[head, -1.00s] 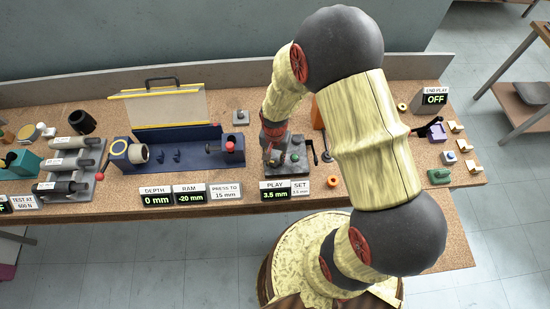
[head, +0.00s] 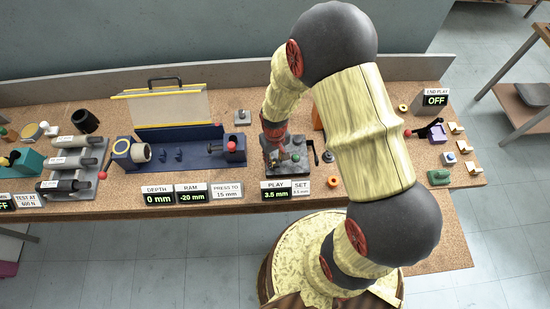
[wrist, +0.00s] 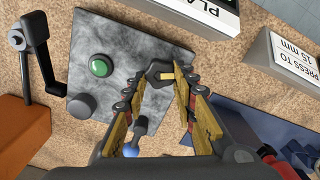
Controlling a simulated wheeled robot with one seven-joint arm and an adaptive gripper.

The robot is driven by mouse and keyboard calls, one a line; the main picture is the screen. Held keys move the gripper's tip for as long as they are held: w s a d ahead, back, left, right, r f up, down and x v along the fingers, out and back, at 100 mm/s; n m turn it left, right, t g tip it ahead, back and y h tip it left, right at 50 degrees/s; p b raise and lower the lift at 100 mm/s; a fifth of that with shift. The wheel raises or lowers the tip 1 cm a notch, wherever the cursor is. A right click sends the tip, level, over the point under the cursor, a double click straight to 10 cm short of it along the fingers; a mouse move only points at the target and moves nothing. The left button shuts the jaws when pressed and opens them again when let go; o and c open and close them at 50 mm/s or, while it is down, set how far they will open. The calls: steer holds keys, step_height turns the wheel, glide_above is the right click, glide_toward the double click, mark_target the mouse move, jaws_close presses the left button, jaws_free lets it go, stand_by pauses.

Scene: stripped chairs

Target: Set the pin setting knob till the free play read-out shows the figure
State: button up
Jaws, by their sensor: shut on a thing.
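The grey pin setting plate (wrist: 120,60) carries a green button (wrist: 101,67), a round grey knob (wrist: 82,106) and a dark angular setting knob (wrist: 158,70). My gripper (wrist: 172,82) is shut on that setting knob, with a finger on each side of it. In the head view my gripper (head: 276,158) reaches down over the same plate and hides much of it. The free play read-out (head: 275,191) shows 3.5 mm. The SET card (head: 302,187) stands just right of it; its small figure is hard to read.
The blue press (head: 205,158) with a raised clear guard stands left of the plate. A crank handle (wrist: 36,50) and an orange block (wrist: 28,127) lie close beside the plate. The END PLAY read-out (head: 435,97) shows OFF. Loose parts lie on the bench's right.

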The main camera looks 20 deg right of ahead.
mark_target(275, 161)
steer(key=shift+n, duration=0.3)
stand_by(0.4)
steer(key=o, duration=1)
steer(key=shift+o, duration=0.8)
step_height(275, 161, up, 12)
